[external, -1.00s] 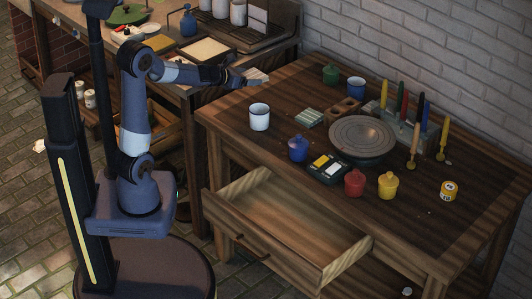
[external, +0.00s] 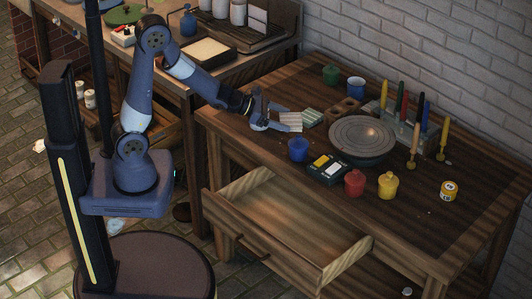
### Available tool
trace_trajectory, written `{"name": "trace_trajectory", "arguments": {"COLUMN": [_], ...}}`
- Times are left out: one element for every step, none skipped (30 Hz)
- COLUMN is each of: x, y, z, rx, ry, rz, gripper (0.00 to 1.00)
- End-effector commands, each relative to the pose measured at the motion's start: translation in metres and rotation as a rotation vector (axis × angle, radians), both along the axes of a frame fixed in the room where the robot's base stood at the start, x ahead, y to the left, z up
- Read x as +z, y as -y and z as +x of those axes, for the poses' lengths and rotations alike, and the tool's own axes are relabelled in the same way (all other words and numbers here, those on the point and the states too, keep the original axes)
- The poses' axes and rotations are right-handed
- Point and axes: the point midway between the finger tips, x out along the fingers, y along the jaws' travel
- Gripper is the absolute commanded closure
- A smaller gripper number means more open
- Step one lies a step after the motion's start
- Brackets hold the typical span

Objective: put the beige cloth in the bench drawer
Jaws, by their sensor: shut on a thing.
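My gripper (external: 273,117) is shut on the beige cloth (external: 291,122), which looks like a small striped, folded piece. It is over the left part of the wooden bench, just left of a pale green folded cloth (external: 312,117). I cannot tell how high above the bench top it is. The bench drawer (external: 290,222) is pulled open at the bench's front, below and in front of my gripper. Its visible inside looks empty. My gripper covers most of the white mug seen earlier.
A blue pot (external: 298,150), a dark palette box (external: 327,169), red (external: 355,183) and yellow (external: 388,186) pots stand near the bench's front edge. A round wheel (external: 363,137) sits mid-bench, with upright tools (external: 402,112) behind it.

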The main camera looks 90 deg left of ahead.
Motion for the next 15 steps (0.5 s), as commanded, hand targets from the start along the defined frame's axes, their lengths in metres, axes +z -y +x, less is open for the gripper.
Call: {"name": "trace_trajectory", "arguments": {"x": [0.009, 0.009, 0.009, 0.009, 0.009, 0.009, 0.009, 0.009, 0.009, 0.008, 0.008, 0.007, 0.007, 0.007, 0.006], "y": [0.027, 0.040, 0.055, 0.066, 0.076, 0.088, 0.095, 0.102, 0.109, 0.113, 0.116, 0.119, 0.121, 0.122, 0.122], "z": [0.005, 0.007, 0.009, 0.010, 0.011, 0.011, 0.011, 0.011, 0.011, 0.011, 0.011, 0.011, 0.011, 0.011, 0.011], "rx": [-0.068, -0.102, -0.143, -0.171, -0.197, -0.227, -0.246, -0.262, -0.281, -0.291, -0.301, -0.309, -0.313, -0.315, -0.318], "ry": [-0.004, -0.002, 0.000, 0.000, 0.001, 0.004, 0.004, 0.006, 0.007, 0.008, 0.008, 0.009, 0.010, 0.011, 0.011], "rz": [-0.004, -0.005, -0.007, -0.008, -0.008, -0.009, -0.011, -0.013, -0.012, -0.013, -0.013, -0.013, -0.014, -0.014, -0.014], "gripper": [0.46, 0.46, 0.46, 0.46, 0.46, 0.46, 0.46, 0.46, 0.46, 0.46, 0.46, 0.46, 0.46, 0.46, 0.46]}}
